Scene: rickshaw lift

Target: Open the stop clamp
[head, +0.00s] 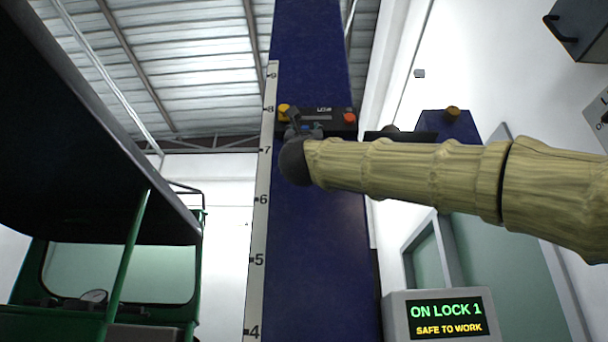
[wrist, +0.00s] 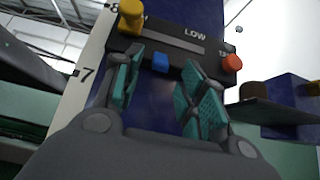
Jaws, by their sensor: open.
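A dark control panel (head: 322,114) sits on the blue lift column (head: 318,250) beside the numbered scale. It carries a yellow knob (wrist: 131,15) at its left end, a small blue part (wrist: 160,62) in the middle and a red button (wrist: 232,62) at its right end. I cannot tell for certain which part is the stop clamp. My gripper (head: 303,130) is in front of the panel's lower left. In the wrist view my gripper (wrist: 163,70) is open, its teal-padded fingers on either side of the blue part. No contact can be made out.
A white scale (head: 258,215) runs up the column. A dark-roofed green rickshaw (head: 130,235) stands at the left. A blue block with a yellowish knob (head: 452,113) is right of the column. A grey display box (head: 395,318) at the lower right reads "ON LOCK 1, SAFE TO WORK".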

